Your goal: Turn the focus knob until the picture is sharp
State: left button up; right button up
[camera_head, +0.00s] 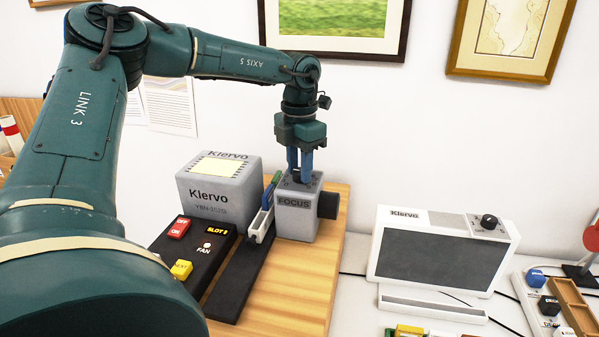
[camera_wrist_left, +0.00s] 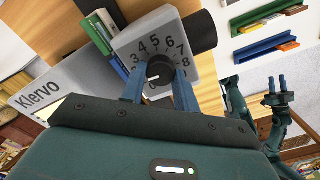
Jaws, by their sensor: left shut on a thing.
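The focus unit (camera_head: 297,222) is a grey box labelled FOCUS, with a black cylindrical lens (camera_head: 328,205) on its right side. My left gripper (camera_head: 299,178) reaches down onto its top. In the left wrist view, my left gripper (camera_wrist_left: 159,88) is shut on the black focus knob (camera_wrist_left: 160,71), one finger on each side. The numbered dial (camera_wrist_left: 152,43) surrounds the knob, partly hidden by the fingers. A white mark on the knob points left and slightly down in that view. My right gripper (camera_wrist_left: 277,85) shows small there, with its fingers apart. No projected picture is visible.
The grey Klervo housing (camera_head: 218,197) and a black button panel (camera_head: 207,257) stand left of the focus unit on a wooden board (camera_head: 288,290). A slide carrier (camera_head: 262,222) sits beside the unit. A Klervo device with a dark screen (camera_head: 435,258) stands right. Framed prints hang behind.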

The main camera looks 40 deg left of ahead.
pick_arm(q)
jog(key=m+b, duration=0.1)
jog(key=m, duration=0.3)
jog(key=shift+m, duration=0.3)
jog(key=m, duration=0.5)
jog(key=shift+a, duration=0.1)
jog(key=m, duration=0.5)
jog(key=shift+w+r, duration=0.1)
jog(key=m, duration=0.5)
jog(key=o, duration=1)
jog(key=shift+c, duration=0.2)
